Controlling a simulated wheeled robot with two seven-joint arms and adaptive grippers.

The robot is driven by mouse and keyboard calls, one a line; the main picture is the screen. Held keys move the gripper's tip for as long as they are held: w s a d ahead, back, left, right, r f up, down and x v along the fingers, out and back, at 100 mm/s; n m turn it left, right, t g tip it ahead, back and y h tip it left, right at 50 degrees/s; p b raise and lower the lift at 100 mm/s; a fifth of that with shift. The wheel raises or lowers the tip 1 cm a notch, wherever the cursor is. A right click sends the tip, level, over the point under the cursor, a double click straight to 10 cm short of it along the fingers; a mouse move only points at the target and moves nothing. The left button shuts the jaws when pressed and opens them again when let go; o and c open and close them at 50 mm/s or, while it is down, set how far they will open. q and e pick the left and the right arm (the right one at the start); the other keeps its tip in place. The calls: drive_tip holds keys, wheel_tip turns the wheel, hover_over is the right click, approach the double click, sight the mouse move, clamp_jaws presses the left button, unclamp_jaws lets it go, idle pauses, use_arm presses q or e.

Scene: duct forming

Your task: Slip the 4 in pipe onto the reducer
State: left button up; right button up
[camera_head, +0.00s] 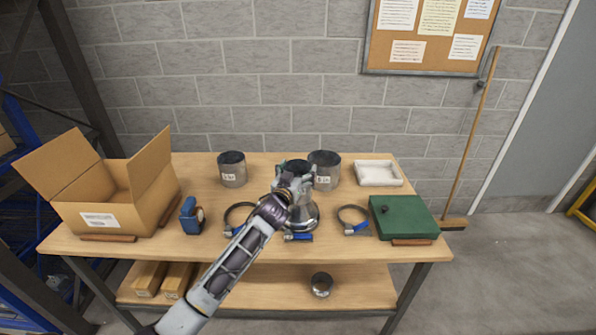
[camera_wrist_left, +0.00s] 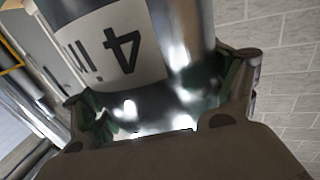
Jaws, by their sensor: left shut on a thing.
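The 4 in pipe (camera_wrist_left: 181,38) is a shiny metal tube with a white "4 in" label (camera_wrist_left: 115,45), which fills much of the left wrist view. My left gripper (camera_head: 296,180) is shut on it, with the fingers at either side of the pipe in the wrist view. In the head view the pipe's dark open top (camera_head: 298,165) shows above the fingers. The reducer (camera_head: 303,218), a shiny flared metal piece, stands on the table directly below my gripper. My arm and gripper hide where pipe and reducer meet, so I cannot tell whether they touch. My right gripper is not in view.
Labelled pipes stand behind at left (camera_head: 232,170) and right (camera_head: 325,172). Clamps (camera_head: 352,220) (camera_head: 238,216) lie either side of the reducer. An open carton (camera_head: 110,195), blue tape tool (camera_head: 191,216), white tray (camera_head: 378,173) and green case (camera_head: 403,217) occupy the table (camera_head: 200,246).

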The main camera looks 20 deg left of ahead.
use_arm(q)
drive_tip(key=o, duration=0.9)
drive_tip(key=shift+o, duration=0.2)
drive_tip(key=shift+s, duration=0.1)
drive_tip(key=s, duration=1.1)
drive_tip(key=shift+s+a, duration=0.25)
drive_tip(key=shift+s, duration=0.15)
idle(0.7)
